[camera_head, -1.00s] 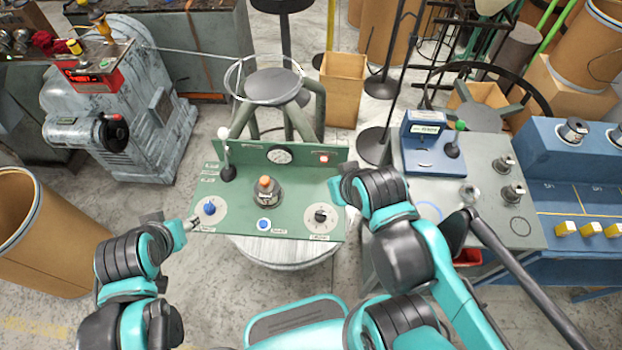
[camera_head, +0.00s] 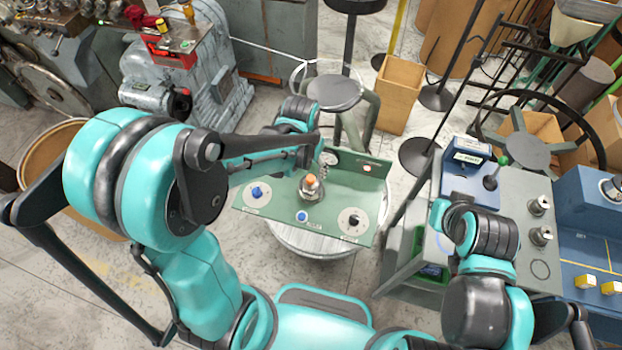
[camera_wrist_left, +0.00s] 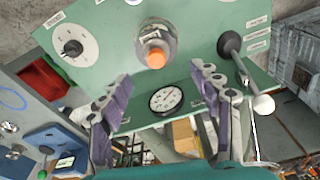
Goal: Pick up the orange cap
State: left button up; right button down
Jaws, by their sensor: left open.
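The orange cap (camera_head: 310,180) sits on top of a metal cylindrical fitting (camera_head: 310,190) on the green panel (camera_head: 338,211). In the left wrist view the cap (camera_wrist_left: 156,59) shows in the gap beyond the fingertips, with the fitting (camera_wrist_left: 155,35) behind it. My left gripper (camera_head: 318,157) is above and just behind the cap in the head view. In the left wrist view its fingers (camera_wrist_left: 162,78) are spread apart and hold nothing. My right gripper (camera_head: 441,214) is to the right, beside the grey table; its jaw state is unclear.
A round stool (camera_head: 333,92) stands behind. The grey table (camera_head: 433,262) with a blue device (camera_head: 466,171) is right.

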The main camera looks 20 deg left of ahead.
aim_at(311, 178)
pick_arm(q)
jog(key=f, duration=0.2)
jog(key=f+b, duration=0.1)
jog(key=f, duration=0.1)
jog(key=f+b, duration=0.1)
jog(key=f, duration=0.2)
jog(key=shift+w+d, duration=0.25)
jog(key=shift+d, duration=0.05)
jog(key=c, duration=1.3)
